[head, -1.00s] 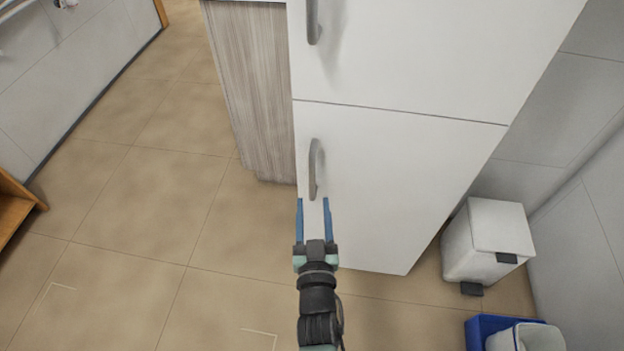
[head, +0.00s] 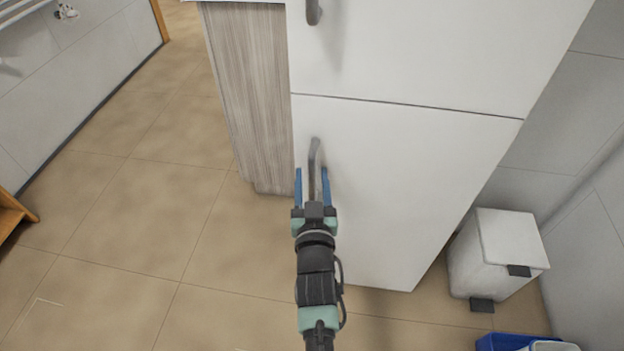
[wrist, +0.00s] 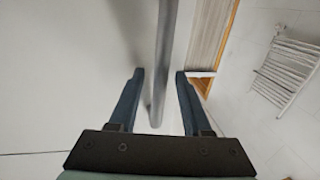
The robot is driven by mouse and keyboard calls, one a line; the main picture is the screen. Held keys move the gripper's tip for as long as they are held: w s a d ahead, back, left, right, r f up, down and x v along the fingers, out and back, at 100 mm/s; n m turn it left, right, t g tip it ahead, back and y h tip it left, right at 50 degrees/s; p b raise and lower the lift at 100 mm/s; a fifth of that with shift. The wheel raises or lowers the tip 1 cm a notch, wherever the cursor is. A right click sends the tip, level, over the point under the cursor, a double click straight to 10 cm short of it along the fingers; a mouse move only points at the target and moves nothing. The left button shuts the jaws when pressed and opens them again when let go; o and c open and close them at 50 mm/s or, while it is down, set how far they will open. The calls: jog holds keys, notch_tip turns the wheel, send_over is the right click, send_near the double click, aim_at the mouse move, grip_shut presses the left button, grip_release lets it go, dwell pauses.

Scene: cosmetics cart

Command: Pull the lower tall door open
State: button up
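The lower tall door (head: 400,185) is a white panel that looks shut, below a seam with the upper door. Its grey vertical bar handle (head: 315,157) is near the door's left edge. My gripper (head: 311,172) is open, with one blue finger on each side of the handle's lower part. In the wrist view the handle (wrist: 164,65) runs between the two spread fingers (wrist: 157,73), with gaps on both sides. The lower end of the handle is hidden behind my gripper in the head view.
The upper white door (head: 420,50) has its own grey handle (head: 313,11). A wood-grain cabinet side (head: 250,95) stands at the left. A white pedal bin (head: 497,255) and a blue container (head: 510,342) are at right. The tiled floor (head: 130,220) at left is clear.

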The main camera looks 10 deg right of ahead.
grip_shut()
jog(key=shift+f, duration=0.1)
dwell(1.1)
